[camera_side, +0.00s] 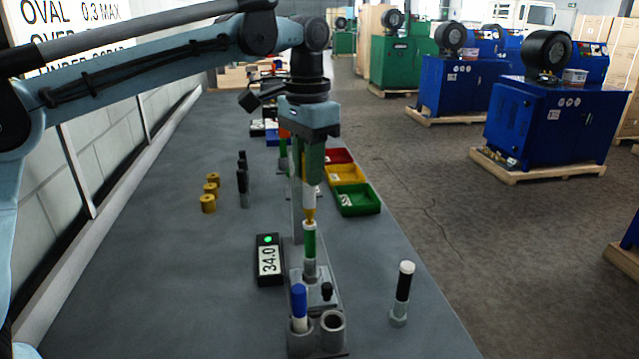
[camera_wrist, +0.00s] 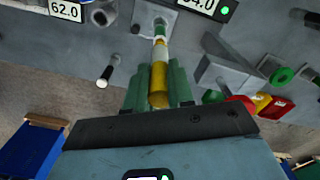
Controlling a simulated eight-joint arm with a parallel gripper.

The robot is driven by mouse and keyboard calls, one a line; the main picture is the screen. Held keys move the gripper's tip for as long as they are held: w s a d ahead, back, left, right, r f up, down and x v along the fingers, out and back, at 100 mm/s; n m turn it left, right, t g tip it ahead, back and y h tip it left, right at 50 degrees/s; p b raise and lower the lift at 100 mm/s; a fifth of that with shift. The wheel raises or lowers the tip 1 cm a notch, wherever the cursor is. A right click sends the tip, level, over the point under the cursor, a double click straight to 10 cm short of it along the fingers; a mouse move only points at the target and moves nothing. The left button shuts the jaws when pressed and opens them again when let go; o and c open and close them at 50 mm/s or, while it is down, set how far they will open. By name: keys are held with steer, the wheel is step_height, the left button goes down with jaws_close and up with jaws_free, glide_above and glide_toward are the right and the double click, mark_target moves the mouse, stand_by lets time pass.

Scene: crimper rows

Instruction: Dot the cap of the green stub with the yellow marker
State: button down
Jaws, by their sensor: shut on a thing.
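My gripper (camera_side: 312,178) is shut on the yellow marker (camera_side: 309,200), which has a white barrel and points tip down. In the wrist view the marker (camera_wrist: 159,75) runs forward between my green fingers (camera_wrist: 158,88). The green stub (camera_side: 310,245) stands upright in a grey fixture directly below, with a pale cap on top. The marker's yellow tip is at the cap; I cannot tell whether it touches or sits just above. The tip hides part of the cap. The stub (camera_wrist: 160,29) also shows in the wrist view beyond the marker.
A gauge (camera_side: 268,260) reading 34.0 stands left of the fixture. A blue-capped marker (camera_side: 299,302) sits in a holder beside an empty cup (camera_side: 332,332). A black stub with a white cap (camera_side: 403,283) stands right. Brass pieces (camera_side: 208,203) and a green bin (camera_side: 358,199) lie farther back.

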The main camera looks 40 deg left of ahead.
stand_by(0.5)
steer(key=shift+r, duration=3.45)
steer(key=shift+s+a+f, duration=0.1)
steer(key=shift+a+f, duration=0.1)
steer(key=shift+a, duration=0.25)
steer(key=s+a+f+n, duration=0.3)
steer(key=s+a+f, duration=0.6)
steer(key=s+f, duration=0.2)
steer(key=shift+s+f+n, duration=0.3)
steer(key=shift+s+f, duration=0.1)
steer(key=shift+f, duration=0.55)
